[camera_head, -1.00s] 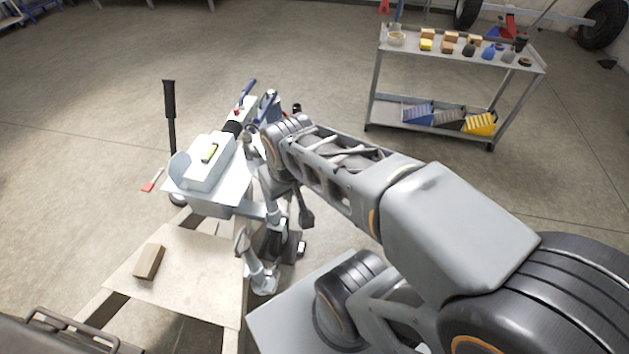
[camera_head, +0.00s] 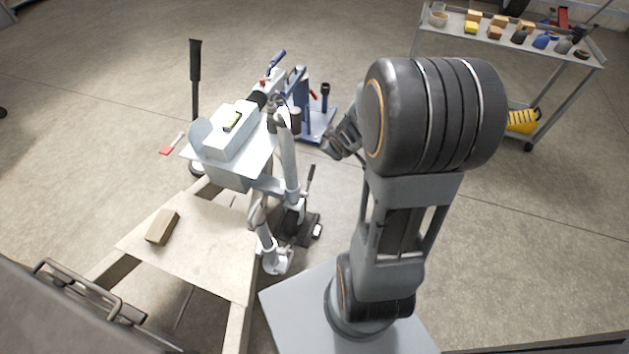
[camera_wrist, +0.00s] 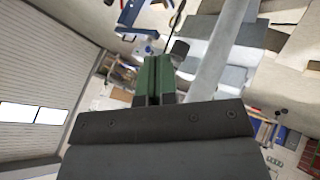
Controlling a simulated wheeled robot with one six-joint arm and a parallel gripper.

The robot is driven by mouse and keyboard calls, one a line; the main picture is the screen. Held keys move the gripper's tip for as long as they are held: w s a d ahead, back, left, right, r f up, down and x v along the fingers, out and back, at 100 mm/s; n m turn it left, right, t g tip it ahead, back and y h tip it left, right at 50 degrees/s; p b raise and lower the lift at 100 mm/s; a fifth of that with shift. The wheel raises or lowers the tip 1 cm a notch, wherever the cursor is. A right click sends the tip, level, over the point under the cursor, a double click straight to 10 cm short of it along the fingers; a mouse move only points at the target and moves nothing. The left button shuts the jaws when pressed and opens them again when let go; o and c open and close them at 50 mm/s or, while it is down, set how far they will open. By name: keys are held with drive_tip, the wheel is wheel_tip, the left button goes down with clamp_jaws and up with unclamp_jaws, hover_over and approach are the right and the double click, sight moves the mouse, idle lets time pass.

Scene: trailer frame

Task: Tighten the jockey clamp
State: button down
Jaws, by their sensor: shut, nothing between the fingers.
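The pale grey jockey tube (camera_head: 287,150) stands near upright beside the trailer's coupling end. A dark lever handle (camera_head: 310,178) sticks up beside its lower part, seemingly at the clamp; the clamp itself is too small to make out. My gripper (camera_head: 345,137) is to the right of the tube, apart from it and partly hidden behind my arm. In the wrist view my gripper (camera_wrist: 154,82) shows green fingers, shut and empty. A grey tube (camera_wrist: 222,50) runs past them on the right, with a dark block (camera_wrist: 180,47) on a thin rod near the tips.
A white box (camera_head: 230,130) with a yellow-green level sits on the trailer tongue. A wooden block (camera_head: 162,227) lies on the board (camera_head: 210,250). A blue stand (camera_head: 318,122) is behind the tube. A tool cart (camera_head: 510,45) stands at back right. Open floor lies between.

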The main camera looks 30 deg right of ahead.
wheel_tip(320, 180, down, 18)
drive_tip(key=s+n+t+y+b, duration=0.1)
drive_tip(key=n+t+y+b, duration=0.3)
drive_tip(key=n+y, duration=0.3)
drive_tip(key=shift+t+b, duration=0.4)
drive_tip(key=shift+b, duration=0.25)
drive_tip(key=shift+f, duration=0.15)
drive_tip(key=d+f+b+x, duration=0.2)
drive_tip(key=b+x, duration=0.3)
drive_tip(key=x, duration=0.7)
drive_tip(key=shift+w, duration=0.25)
